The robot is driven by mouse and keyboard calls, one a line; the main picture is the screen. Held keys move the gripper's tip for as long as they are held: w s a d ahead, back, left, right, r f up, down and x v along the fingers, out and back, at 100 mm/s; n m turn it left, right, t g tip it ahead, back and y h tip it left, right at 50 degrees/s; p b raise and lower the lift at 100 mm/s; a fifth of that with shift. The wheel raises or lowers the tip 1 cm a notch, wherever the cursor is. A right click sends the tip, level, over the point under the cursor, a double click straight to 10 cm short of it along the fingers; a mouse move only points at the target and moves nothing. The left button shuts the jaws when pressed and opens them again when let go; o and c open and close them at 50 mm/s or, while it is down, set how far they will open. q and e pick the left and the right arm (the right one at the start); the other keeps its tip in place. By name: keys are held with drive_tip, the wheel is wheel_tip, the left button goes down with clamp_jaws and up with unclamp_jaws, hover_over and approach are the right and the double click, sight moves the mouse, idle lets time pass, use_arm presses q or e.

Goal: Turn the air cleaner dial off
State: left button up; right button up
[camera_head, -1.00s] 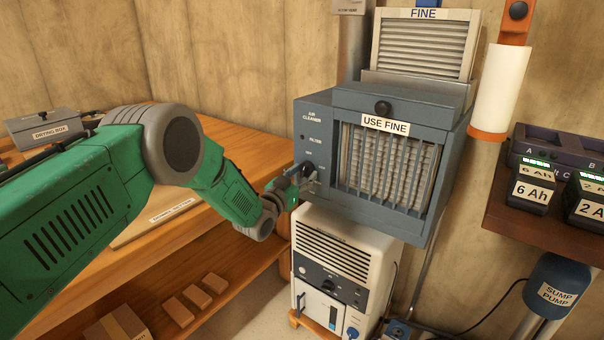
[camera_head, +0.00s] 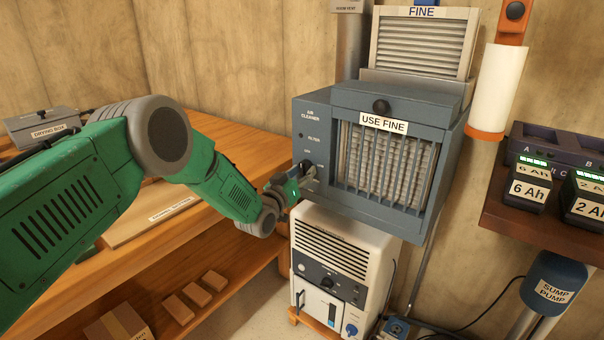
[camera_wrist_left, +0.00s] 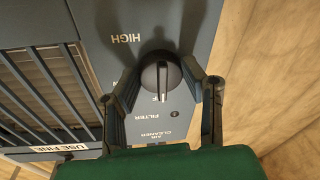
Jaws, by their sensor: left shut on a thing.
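The blue-grey air cleaner (camera_head: 455,150) hangs on the wall, with its control panel on its left side. In the left wrist view its round black dial (camera_wrist_left: 160,74) shows upside down between my fingers. A pale line on the dial points towards a partly covered label, on the side of the FILTER lettering and away from HIGH. My left gripper (camera_head: 306,177) is at the lower part of the panel and is shut on the dial, one finger on each side. In the head view the gripper mostly hides the dial. My right gripper is not in view.
A white appliance (camera_head: 340,255) stands just below the air cleaner. A wooden bench (camera_head: 235,145) with a lower shelf is at the left. A battery shelf (camera_head: 510,210) and a blue sump pump (camera_head: 556,285) are at the right.

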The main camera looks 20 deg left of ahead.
use_arm(q)
drive_tip(key=shift+r, duration=0.15)
drive_tip(key=o, duration=0.9)
drive_tip(key=shift+o, duration=1.2)
drive_tip(key=shift+w, duration=0.15)
drive_tip(key=shift+s, duration=0.2)
drive_tip(key=v, duration=1.1)
drive_tip(key=shift+s+f, duration=0.25)
drive_tip(key=shift+a, duration=0.15)
